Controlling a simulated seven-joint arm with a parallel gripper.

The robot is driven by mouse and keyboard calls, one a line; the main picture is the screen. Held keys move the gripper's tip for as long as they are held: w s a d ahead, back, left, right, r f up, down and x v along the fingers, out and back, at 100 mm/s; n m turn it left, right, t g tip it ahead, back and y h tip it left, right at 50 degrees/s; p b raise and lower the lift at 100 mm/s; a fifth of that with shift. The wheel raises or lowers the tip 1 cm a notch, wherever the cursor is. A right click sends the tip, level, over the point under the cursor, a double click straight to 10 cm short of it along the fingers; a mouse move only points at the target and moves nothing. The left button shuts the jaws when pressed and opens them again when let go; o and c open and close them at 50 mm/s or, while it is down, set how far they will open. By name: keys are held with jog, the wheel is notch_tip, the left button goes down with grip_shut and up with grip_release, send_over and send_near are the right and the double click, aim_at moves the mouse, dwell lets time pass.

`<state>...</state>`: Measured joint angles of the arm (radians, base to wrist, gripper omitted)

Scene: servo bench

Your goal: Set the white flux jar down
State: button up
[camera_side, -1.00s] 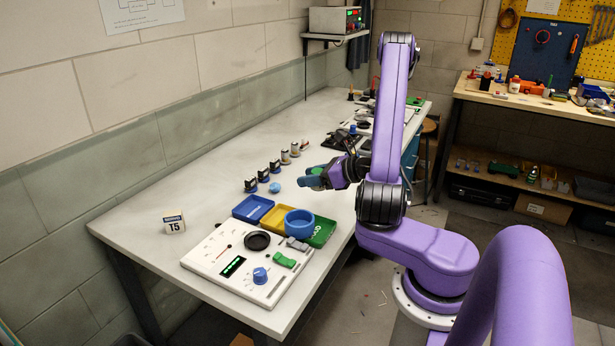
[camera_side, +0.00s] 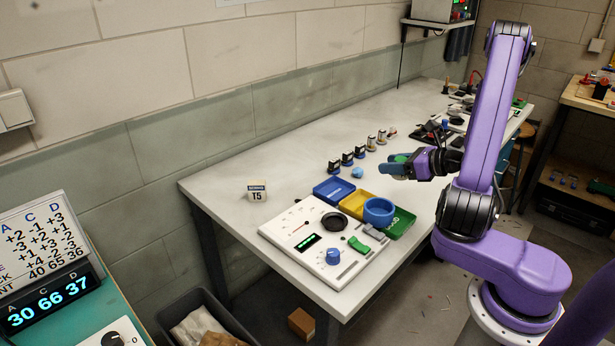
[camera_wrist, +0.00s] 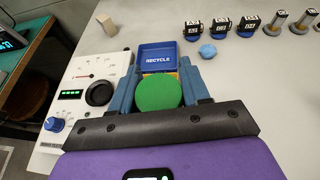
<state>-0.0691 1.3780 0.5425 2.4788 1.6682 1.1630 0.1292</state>
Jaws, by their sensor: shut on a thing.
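My gripper (camera_side: 398,168) has blue fingers and is held above the bench, right of a small blue ball (camera_side: 357,172). It is shut on a round thing with a green top, which I take as the flux jar (camera_wrist: 158,93). In the wrist view the green top sits between the blue fingers. The jar's sides are hidden, so I see no white on it. In the side view only a bit of green shows between the fingers. The jar looks clear of the bench top (camera_side: 285,165).
A blue bin (camera_side: 328,186) marked RECYCLE, a yellow bin (camera_side: 352,203) and a green bin (camera_side: 402,222) stand in a row, with a blue round dish (camera_side: 378,212) over the latter two. A white panel (camera_side: 290,228) adjoins them. Several small servos (camera_side: 334,167) stand behind.

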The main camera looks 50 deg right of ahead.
jog(key=w+a+n+y, duration=0.1)
jog(key=w+a, duration=0.2)
jog(key=w, duration=0.8)
jog(key=y, duration=0.1)
send_over(291, 176)
jog(key=s, duration=0.1)
jog(key=shift+n, duration=0.3)
notch_tip(291, 176, down, 8)
jog(key=shift+s+r, duration=0.1)
jog(key=shift+w+f, duration=0.5)
jog(key=shift+f, duration=0.1)
jog(key=shift+w+f, duration=0.1)
jog(key=shift+f, duration=1.45)
jog(key=shift+f, duration=0.15)
jog(key=o, duration=1.1)
jog(key=shift+o, duration=0.2)
